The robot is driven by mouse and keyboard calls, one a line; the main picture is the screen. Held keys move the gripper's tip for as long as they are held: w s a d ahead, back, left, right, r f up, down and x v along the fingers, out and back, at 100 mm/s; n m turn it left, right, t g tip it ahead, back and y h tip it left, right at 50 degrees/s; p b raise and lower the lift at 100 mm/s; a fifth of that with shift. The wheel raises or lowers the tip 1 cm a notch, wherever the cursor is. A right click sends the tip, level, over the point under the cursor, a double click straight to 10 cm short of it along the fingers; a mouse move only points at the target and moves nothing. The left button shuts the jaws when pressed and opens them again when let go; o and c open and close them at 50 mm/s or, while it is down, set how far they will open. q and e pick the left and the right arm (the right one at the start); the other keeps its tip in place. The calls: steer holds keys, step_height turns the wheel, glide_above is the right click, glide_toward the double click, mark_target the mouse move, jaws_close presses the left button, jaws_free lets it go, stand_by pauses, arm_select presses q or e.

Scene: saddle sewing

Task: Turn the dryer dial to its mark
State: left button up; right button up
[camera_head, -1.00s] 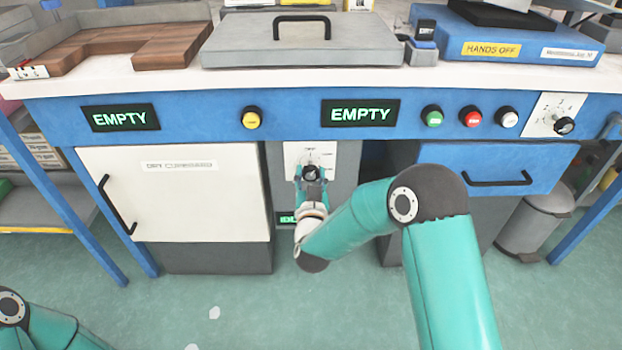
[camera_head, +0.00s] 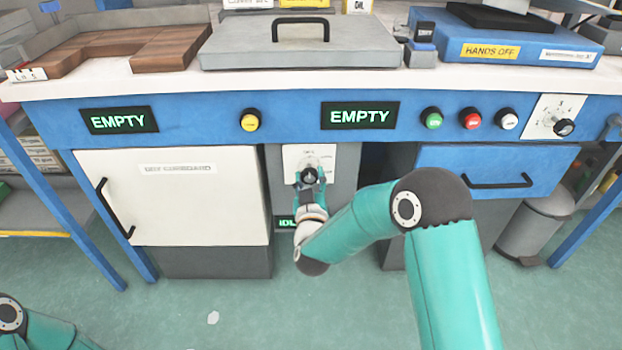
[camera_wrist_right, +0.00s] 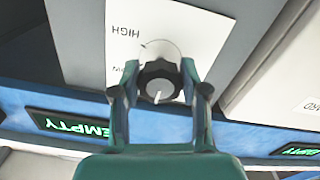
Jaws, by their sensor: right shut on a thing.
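The dryer dial (camera_head: 310,175) is a black knob on a white plate (camera_head: 296,153) fixed to a grey panel under the bench. In the right wrist view the dial (camera_wrist_right: 159,84) has a grey cap with a white pointer line, and the plate (camera_wrist_right: 180,30) carries the word HIGH. My right gripper (camera_head: 309,178) is at the dial, and in the wrist view its two fingers (camera_wrist_right: 158,90) are shut on the knob from both sides. The dial's mark cannot be made out clearly. My left gripper is out of view; only part of its arm shows at lower left.
A small green-lit display (camera_head: 287,222) sits below the dial, partly hidden by my arm. A white cupboard door (camera_head: 175,205) is to the left and a blue drawer (camera_head: 500,165) to the right. Another dial (camera_head: 564,127) and several buttons are on the blue fascia.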

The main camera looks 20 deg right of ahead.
steer(key=shift+f, duration=0.1)
steer(key=o, duration=1.2)
steer(key=shift+c, duration=0.2)
steer(key=v, duration=1.2)
